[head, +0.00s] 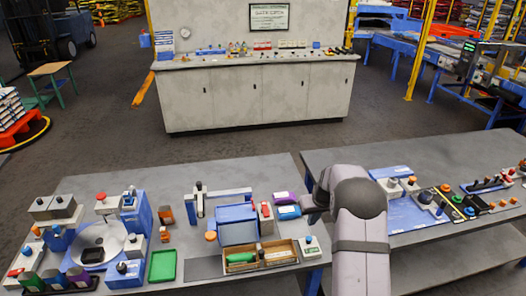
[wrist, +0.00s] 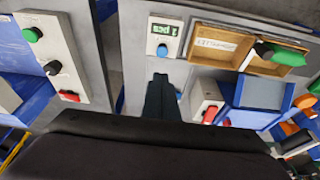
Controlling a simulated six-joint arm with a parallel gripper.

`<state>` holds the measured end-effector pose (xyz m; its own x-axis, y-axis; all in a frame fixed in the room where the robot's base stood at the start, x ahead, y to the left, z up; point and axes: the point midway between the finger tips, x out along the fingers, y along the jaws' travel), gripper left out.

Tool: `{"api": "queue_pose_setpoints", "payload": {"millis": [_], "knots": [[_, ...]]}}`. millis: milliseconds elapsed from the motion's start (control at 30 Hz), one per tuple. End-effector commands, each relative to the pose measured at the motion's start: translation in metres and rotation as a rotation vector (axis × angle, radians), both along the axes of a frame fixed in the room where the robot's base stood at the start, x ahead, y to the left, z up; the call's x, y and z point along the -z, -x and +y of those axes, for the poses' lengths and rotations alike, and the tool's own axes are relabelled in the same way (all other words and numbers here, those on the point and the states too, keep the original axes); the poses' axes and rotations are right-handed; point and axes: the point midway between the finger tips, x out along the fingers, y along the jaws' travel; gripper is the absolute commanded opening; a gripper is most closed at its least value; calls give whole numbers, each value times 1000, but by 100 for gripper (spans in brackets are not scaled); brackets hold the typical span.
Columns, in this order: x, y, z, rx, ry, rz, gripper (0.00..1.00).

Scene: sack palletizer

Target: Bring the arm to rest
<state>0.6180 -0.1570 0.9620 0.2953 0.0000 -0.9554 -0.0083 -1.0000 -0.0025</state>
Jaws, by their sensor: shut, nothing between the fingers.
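My gripper (wrist: 161,90) shows in the wrist view as dark fingers held together, with nothing between them. It hangs over the gap side of the left grey table, close to a small white box with a blue button (wrist: 163,48) and a green display. In the head view my arm reaches up from the bottom edge and bends at the near right of the left table (head: 200,279); the fingers themselves are hidden there.
The right table (head: 440,150) carries several control boxes. A grey cabinet (head: 255,100) stands behind.

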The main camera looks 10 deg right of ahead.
Motion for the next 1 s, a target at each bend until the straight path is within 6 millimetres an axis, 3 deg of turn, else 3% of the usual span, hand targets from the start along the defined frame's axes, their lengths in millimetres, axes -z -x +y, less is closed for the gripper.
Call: {"api": "queue_pose_setpoints", "payload": {"millis": [167, 367, 467, 600, 800, 900, 1000], "knots": [[4, 8, 1, 126, -41, 28, 0], [61, 104, 27, 235, -98, 271, 0], [69, 166, 44, 275, -113, 396, 0], [52, 238, 69, 289, -110, 514, 0], [8, 322, 104, 227, -79, 590, 0], [-11, 352, 117, 179, -59, 587, 0], [-28, 369, 128, 136, -41, 555, 0]]}}
